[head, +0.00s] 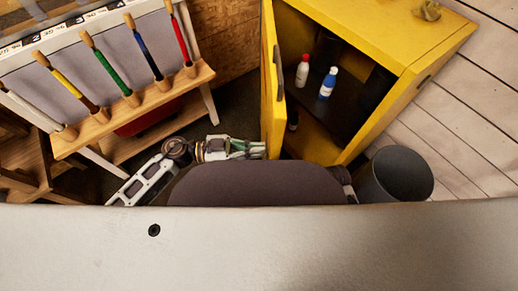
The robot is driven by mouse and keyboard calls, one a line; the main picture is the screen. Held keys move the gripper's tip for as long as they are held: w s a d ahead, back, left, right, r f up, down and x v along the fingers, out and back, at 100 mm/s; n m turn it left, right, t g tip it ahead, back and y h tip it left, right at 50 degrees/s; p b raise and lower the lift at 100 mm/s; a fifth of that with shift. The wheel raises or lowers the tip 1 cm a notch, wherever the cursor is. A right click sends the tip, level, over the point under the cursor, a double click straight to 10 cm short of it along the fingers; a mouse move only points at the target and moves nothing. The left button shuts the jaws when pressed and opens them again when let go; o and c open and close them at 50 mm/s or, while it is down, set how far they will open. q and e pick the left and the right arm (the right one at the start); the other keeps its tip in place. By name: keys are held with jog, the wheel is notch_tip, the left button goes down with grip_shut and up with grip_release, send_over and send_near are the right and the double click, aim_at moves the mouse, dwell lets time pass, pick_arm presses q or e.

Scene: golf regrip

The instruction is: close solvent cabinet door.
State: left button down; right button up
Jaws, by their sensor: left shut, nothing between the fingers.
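The yellow solvent cabinet (405,45) stands at the upper right with its front open. Its door (268,90) stands wide open on the left side and shows nearly edge-on, with a dark handle (279,75) on it. Inside, a white bottle with a red cap (302,72) and a white and blue bottle (327,84) stand on a dark shelf. My left gripper (259,150) is shut and empty, its tips close to the left face of the door near its lower end; I cannot tell whether they touch. My right gripper is not in view.
A wooden rack (140,112) with several colored-handled tools stands at the left. A dark grey bin (402,175) stands at the right, close to the cabinet's front corner. Plank floor (470,125) is clear at the right.

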pick_arm(q)
jog(key=shift+d, duration=0.45)
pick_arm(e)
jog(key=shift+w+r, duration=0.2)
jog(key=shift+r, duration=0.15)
pick_arm(q)
jog(key=shift+d, duration=0.15)
